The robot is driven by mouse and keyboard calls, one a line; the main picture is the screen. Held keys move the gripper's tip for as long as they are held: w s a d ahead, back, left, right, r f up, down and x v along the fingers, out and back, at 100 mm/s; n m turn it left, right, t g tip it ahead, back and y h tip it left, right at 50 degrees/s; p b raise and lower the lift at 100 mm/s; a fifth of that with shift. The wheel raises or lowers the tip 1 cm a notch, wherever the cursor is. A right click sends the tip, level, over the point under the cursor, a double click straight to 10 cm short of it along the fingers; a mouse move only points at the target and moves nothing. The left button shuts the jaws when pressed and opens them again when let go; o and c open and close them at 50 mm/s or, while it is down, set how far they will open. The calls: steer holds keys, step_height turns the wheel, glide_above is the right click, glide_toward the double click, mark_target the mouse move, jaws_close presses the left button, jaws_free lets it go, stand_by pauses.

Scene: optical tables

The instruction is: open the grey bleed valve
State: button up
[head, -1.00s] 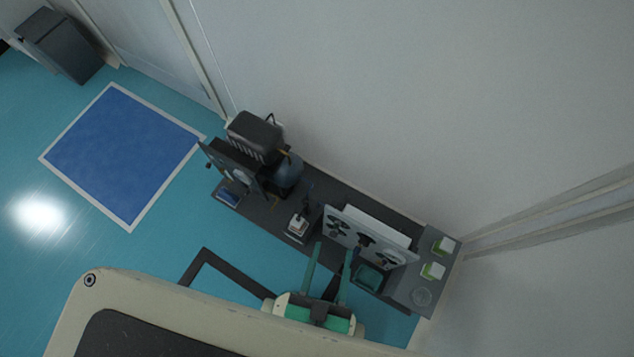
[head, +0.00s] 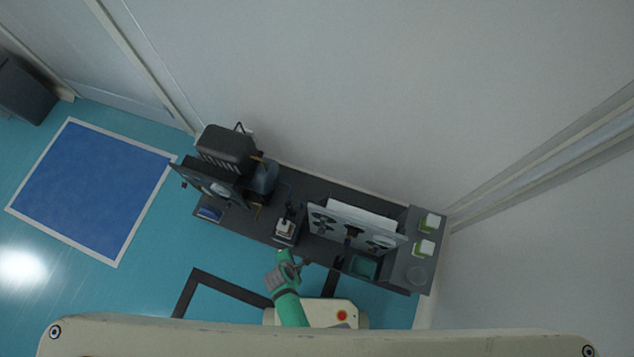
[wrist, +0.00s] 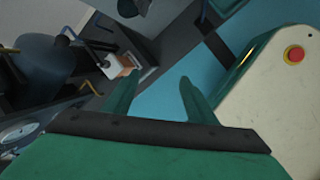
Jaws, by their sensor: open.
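My gripper (head: 292,264) is above the floor at the near edge of the dark bench (head: 330,188). In the wrist view its two green fingers (wrist: 157,82) are apart with nothing between them. I cannot pick out the grey bleed valve for certain. A pale upright panel (head: 337,226) with several dark round fittings stands on the bench, beyond and right of my gripper. A second, dark panel (head: 187,174) stands at the bench's left end. A round gauge (wrist: 20,131) shows at the wrist view's left edge.
A dark blue rounded vessel (head: 264,178) stands behind the left panel; it also fills the wrist view's left (wrist: 45,62). A small white block (head: 285,231) sits between the panels. A green tray (head: 364,267) is at the right. The blue floor mat (head: 95,185) is clear.

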steer(key=w+f+n+g+h, duration=0.1)
steer(key=w+f+n+h, duration=0.2)
steer(key=w+n, duration=0.3)
steer(key=n+h, duration=0.4)
steer(key=n, duration=0.2)
glide_toward(321, 231)
steer(key=shift+g, duration=0.3)
steer(key=shift+w+x, duration=0.15)
steer(key=shift+x, duration=1.85)
steer(key=shift+w+x, duration=0.1)
steer(key=shift+x, duration=1.95)
steer(key=shift+a, duration=0.1)
steer(key=c, duration=1.1)
